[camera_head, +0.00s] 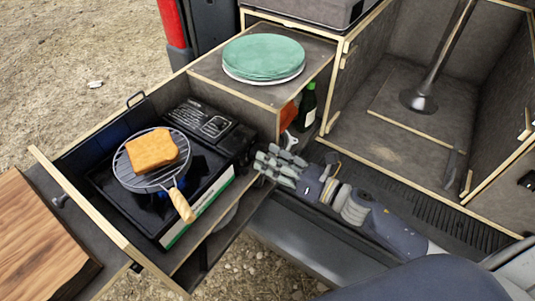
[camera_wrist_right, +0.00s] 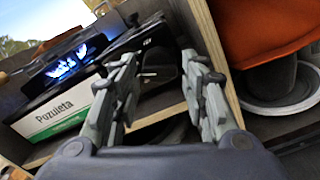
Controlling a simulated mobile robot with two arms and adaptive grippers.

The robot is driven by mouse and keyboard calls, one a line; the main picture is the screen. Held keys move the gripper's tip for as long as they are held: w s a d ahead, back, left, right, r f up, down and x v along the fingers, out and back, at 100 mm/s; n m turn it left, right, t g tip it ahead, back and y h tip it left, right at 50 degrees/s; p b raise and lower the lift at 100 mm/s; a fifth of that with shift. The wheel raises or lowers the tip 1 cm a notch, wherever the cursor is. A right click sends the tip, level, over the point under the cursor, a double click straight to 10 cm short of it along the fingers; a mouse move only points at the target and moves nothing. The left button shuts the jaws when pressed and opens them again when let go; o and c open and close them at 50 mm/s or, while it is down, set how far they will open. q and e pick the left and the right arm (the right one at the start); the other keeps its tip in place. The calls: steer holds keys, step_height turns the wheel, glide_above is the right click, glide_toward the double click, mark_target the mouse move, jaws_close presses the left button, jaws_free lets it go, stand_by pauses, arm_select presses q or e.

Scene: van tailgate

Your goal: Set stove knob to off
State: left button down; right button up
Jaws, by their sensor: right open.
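The black camping stove (camera_head: 208,188) sits in the pull-out drawer, with a round wire grill rack (camera_head: 130,178) and a slice of toast (camera_head: 153,149) on it. The right wrist view shows a bright blue, flame-like glow (camera_wrist_right: 68,63) at the stove. The fingers (camera_wrist_right: 160,65) appear apart in the wrist view. My left gripper is not in view.
Green plates (camera_head: 263,56) lie on the cabinet top behind the gripper. The rack's wooden handle (camera_head: 182,205) sticks out over the stove's front. A wooden board (camera_head: 35,240) lies at left.

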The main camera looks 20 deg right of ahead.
steer(key=shift+w+a, duration=0.5)
steer(key=shift+w, duration=0.05)
steer(key=shift+c, duration=0.2)
steer(key=c, duration=0.7)
steer(key=shift+c, duration=0.2)
steer(key=shift+m, duration=0.4)
steer(key=m+p, duration=0.5)
steer(key=m, duration=0.7)
steer(key=shift+m, duration=0.3)
